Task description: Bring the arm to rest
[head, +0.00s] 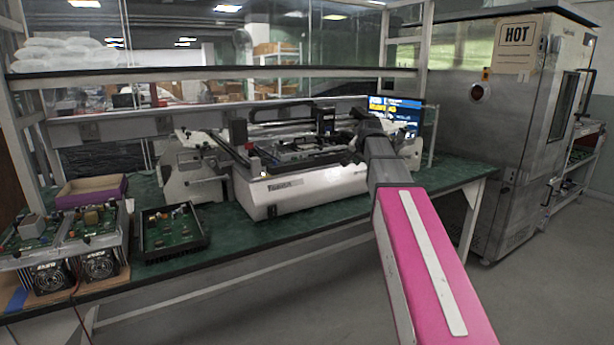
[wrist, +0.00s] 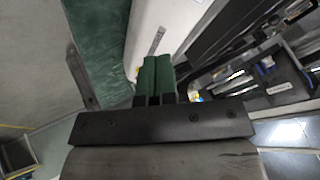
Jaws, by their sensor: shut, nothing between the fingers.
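My arm reaches from the lower right of the head view over the right part of the workbench. My gripper (wrist: 155,80) shows in the wrist view with its two green-tipped fingers together and nothing between them. It is over or near the white machine (head: 315,188). The machine's white side (wrist: 165,25) and dark inner parts lie beyond the fingers in the wrist view. In the head view the fingertips are hard to make out behind my arm. I cannot tell the gap between the fingers and the machine.
The green workbench (head: 240,230) holds a black tray with a circuit board (head: 172,232), a purple box (head: 92,191) and circuit boards on fan units (head: 65,250) at left. A monitor (head: 395,112) stands behind the machine. A metal oven marked HOT (head: 515,130) stands at right. Floor is clear between.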

